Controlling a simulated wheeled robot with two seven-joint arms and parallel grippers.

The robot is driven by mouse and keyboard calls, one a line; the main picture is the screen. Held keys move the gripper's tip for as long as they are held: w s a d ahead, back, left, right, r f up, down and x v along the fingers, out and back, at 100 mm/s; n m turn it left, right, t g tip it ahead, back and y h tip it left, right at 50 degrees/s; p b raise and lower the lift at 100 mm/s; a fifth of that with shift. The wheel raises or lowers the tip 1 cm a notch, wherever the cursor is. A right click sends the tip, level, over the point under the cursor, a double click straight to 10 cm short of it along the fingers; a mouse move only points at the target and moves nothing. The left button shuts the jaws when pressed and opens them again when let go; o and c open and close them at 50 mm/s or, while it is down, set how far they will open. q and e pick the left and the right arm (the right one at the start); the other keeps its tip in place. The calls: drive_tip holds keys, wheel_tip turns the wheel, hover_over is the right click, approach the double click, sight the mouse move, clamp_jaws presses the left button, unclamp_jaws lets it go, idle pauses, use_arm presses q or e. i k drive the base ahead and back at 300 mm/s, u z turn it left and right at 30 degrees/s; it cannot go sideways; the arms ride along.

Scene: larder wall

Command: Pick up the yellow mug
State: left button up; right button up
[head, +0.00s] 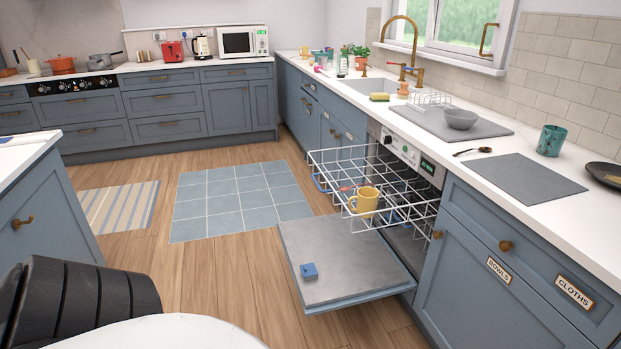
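The yellow mug (369,200) stands in the pulled-out white wire rack (412,205) of the open dishwasher. It looks upright, with its handle toward the left of the picture. Wires of the rack cross around it, and its base is partly hidden by them. A small red item lies in the rack just behind the mug, too small to name. Neither of my grippers shows in the head view.
The dishwasher door (345,262) is folded down below the rack, with a small blue block (309,271) on it. A teal cup (551,140), a dark mat (525,178) and a grey bowl (460,118) are on the right counter. Wooden floor left of the door is clear.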

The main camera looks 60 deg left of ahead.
sight(367, 198)
drive_tip(key=u, duration=1.45)
